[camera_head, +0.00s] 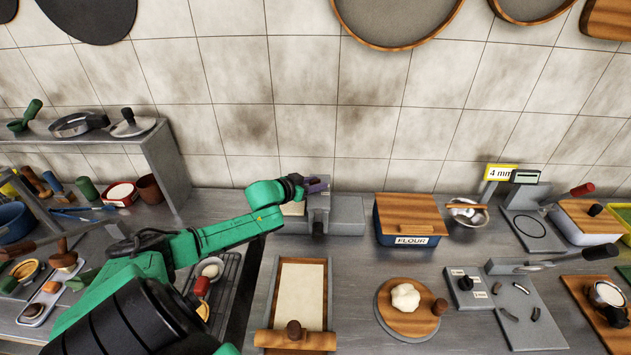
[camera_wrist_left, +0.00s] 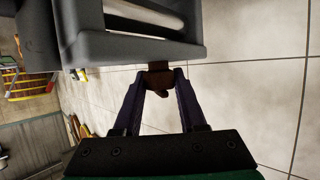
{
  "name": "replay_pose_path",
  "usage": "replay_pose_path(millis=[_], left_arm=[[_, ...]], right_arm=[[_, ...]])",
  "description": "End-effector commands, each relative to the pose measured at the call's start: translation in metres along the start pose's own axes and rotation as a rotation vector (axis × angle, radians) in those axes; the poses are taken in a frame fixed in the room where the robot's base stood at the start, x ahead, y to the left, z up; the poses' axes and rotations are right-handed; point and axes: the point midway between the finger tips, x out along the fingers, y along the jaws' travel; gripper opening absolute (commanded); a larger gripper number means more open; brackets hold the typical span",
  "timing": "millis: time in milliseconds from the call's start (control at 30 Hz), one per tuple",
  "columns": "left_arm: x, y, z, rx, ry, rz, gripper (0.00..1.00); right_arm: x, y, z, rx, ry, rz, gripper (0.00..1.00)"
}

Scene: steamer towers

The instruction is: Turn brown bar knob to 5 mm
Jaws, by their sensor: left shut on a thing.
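The brown bar knob (camera_wrist_left: 158,80) shows in the left wrist view on the edge of a grey machine with a pale roller. My left gripper (camera_wrist_left: 160,76) is shut on it, with its purple fingertips on either side. In the head view my left gripper (camera_head: 318,186) is at the top of the grey machine (camera_head: 345,214) near the back wall, and the knob is hidden there by the gripper. The knob's setting cannot be read. A yellow sign (camera_head: 499,173) reading "4 mm" stands farther right. My right gripper is not in view.
A wooden tray with a pale sheet (camera_head: 300,290) lies in front of the machine. A flour box (camera_head: 408,218) stands to its right, and dough on a round board (camera_head: 405,297) lies nearer. A wire rack (camera_head: 225,285) and a grey shelf (camera_head: 165,160) are at left.

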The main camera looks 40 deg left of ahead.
Motion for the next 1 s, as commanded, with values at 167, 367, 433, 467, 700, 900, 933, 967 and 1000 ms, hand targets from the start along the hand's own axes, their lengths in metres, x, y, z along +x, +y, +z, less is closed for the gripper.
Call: replay_pose_path(millis=[167, 367, 433, 467, 700, 900, 933, 967, 1000], left_arm=[[0.0002, -0.0001, 0.0022, 0.008, -0.005, 0.019, 0.00], [0.0003, 0.0002, 0.0028, 0.008, -0.005, 0.022, 0.00], [0.0004, 0.0003, 0.0029, 0.008, -0.006, 0.022, 0.00], [0.0004, 0.0003, 0.0030, 0.008, -0.006, 0.022, 0.00], [0.0004, 0.0004, 0.0021, 0.007, -0.004, 0.022, 0.71], [0.0002, 0.0005, 0.0012, 0.008, -0.003, 0.023, 0.71], [-0.0002, 0.0005, 0.0013, 0.008, -0.003, 0.023, 0.71], [-0.0008, 0.0006, 0.0014, 0.007, -0.003, 0.023, 0.71], [-0.0022, 0.0007, 0.0019, 0.007, -0.004, 0.023, 0.71]], right_arm=[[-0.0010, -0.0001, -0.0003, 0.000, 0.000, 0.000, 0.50], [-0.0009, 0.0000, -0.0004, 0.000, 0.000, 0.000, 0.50], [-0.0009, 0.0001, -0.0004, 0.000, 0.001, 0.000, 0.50], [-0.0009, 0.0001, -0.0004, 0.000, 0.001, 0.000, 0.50], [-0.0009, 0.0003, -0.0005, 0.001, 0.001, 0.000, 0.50], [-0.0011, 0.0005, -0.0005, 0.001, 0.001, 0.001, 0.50], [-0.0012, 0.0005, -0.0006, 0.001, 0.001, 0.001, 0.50], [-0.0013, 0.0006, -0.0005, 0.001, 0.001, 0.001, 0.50], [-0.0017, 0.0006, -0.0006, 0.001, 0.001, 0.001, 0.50]])
